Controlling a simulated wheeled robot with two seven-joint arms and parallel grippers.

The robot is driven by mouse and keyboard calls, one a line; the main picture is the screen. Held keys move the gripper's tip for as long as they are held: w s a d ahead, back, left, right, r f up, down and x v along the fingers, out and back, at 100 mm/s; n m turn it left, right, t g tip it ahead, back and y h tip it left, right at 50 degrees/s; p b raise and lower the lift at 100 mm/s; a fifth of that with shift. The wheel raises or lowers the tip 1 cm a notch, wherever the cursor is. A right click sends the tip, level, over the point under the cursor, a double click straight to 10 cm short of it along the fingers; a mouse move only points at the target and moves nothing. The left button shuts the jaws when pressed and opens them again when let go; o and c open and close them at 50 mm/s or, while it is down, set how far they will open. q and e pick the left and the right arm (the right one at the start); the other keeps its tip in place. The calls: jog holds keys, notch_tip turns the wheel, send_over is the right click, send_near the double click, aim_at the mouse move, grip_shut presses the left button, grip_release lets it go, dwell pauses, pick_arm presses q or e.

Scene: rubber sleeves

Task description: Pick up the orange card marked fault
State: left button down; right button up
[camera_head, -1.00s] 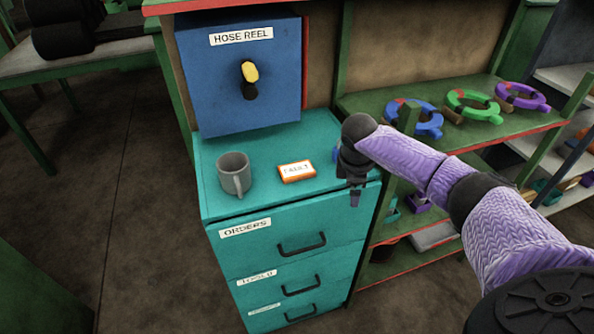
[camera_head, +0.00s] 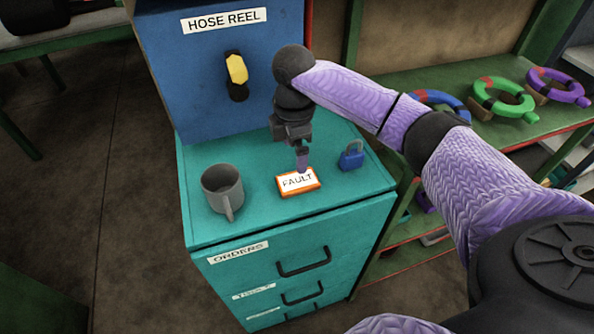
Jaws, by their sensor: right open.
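The orange card marked FAULT (camera_head: 290,186) lies flat on top of the teal drawer cabinet (camera_head: 215,232), with its white label facing up. My right gripper (camera_head: 302,166) points down just above the card's far edge. It is open and nothing shows between its fingers. I cannot tell whether the fingertips touch the card. My left gripper is not in view.
A grey mug (camera_head: 222,190) stands left of the card. A blue padlock (camera_head: 351,156) sits to its right. The blue hose reel box (camera_head: 190,75) rises behind. Shelves with coloured rings (camera_head: 505,98) are at the right.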

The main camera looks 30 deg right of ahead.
aim_at(296, 181)
jog(key=f+b, duration=0.1)
jog(key=f, duration=0.4)
jog(key=f+b, duration=0.1)
jog(key=f, duration=0.2)
jog(key=shift+s+f+b, duration=0.15)
jog(key=shift+s+b, duration=0.1)
jog(key=shift+b, duration=0.1)
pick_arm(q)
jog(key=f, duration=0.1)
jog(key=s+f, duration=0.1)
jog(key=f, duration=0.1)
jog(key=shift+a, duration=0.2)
pick_arm(e)
jog(key=c, duration=1.1)
